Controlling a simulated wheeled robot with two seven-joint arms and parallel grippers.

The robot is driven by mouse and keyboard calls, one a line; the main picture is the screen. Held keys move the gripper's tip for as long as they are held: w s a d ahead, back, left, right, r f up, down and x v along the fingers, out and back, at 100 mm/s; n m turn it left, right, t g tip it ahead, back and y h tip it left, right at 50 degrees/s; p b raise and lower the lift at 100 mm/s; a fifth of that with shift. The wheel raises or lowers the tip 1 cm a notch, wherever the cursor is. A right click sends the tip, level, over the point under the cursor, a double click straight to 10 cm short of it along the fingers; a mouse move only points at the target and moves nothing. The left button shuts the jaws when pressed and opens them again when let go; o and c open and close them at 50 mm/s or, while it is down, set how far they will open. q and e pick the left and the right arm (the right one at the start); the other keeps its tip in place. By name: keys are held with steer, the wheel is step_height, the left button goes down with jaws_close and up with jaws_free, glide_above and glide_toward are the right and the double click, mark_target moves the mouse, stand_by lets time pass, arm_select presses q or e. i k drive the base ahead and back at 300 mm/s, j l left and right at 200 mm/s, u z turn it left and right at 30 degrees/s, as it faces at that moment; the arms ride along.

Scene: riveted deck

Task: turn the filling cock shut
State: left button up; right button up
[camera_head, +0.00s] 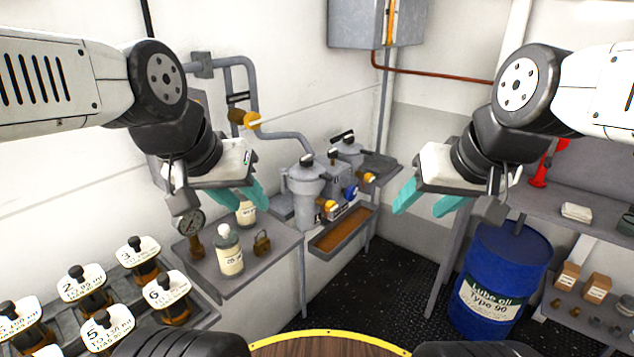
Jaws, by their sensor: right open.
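Several small cocks show in the camera_head view, and I cannot tell which is the filling cock. One with a yellow-orange body (246,119) sits on the grey wall pipe. On the grey twin-pot filter unit (318,186) are an orange cock (327,206), a blue cock (351,191) and another orange cock (368,179). My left gripper (247,207) has its teal fingers apart and empty, above the shelf and left of the filter unit. My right gripper (425,210) is open and empty, to the right of the unit. Neither touches a cock.
Numbered sample holders (85,290) stand front left. A drip tray (340,234) hangs below the unit. A blue drum (503,270) stands right. The dark deck (395,285) between is clear.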

mark_target(332, 153)
steer(key=i+u, duration=0.2)
steer(key=u, duration=0.2)
steer(key=i+u, duration=0.25)
steer(key=u, duration=0.15)
